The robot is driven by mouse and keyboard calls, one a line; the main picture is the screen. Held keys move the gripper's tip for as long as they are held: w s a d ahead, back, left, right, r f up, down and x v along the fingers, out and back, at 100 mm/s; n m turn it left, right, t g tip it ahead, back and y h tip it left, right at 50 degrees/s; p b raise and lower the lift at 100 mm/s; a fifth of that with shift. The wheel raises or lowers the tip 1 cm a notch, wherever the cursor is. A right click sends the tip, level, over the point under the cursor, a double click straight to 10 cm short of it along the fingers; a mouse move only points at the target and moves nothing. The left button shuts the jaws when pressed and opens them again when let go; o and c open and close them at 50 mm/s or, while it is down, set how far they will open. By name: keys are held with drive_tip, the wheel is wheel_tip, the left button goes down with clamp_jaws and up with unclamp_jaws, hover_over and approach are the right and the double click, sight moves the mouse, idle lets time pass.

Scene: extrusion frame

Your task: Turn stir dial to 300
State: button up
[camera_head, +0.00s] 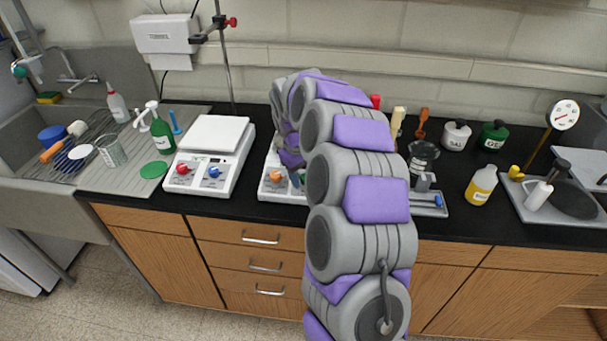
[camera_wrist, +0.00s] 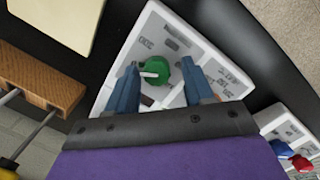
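In the wrist view a green dial (camera_wrist: 158,71) with a white pointer stands on a white device (camera_wrist: 215,62) that also shows in the head view (camera_head: 268,189). The pointer is directed to the left of the picture. A printed mark that looks like 300 (camera_wrist: 146,42) lies above and left of the dial. My gripper (camera_wrist: 160,72) is open, its blue-grey fingers on either side of the dial. A gap shows on the right; on the left the finger is close, and contact cannot be told.
An orange knob (camera_head: 276,176) is on the same device. Another white device (camera_head: 211,157) with red (camera_head: 183,169) and blue (camera_head: 214,173) knobs stands to its left. A yellow bottle (camera_head: 481,186) is on the black counter to the right. Bare counter lies between the devices.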

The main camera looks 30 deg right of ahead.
drive_tip(key=shift+d, duration=0.15)
clamp_jaws()
drive_tip(key=m+y+p, duration=0.1)
drive_tip(key=m+p, duration=0.1)
drive_tip(key=m, duration=0.3)
drive_tip(key=shift+s+d+m+p, duration=0.1)
drive_tip(key=shift+d+m+p, duration=0.05)
drive_tip(key=shift+m+p, duration=0.2)
drive_tip(key=m+p, duration=0.1)
drive_tip(key=m, duration=0.1)
drive_tip(key=m+p, duration=0.1)
drive_tip(key=m, duration=0.2)
drive_tip(key=shift+f+m+t+y, duration=0.1)
drive_tip(key=shift+m+t+y, duration=0.2)
drive_tip(key=shift+m+y, duration=0.1)
drive_tip(key=shift+p, duration=0.3)
drive_tip(key=shift+o, duration=0.6)
unclamp_jaws()
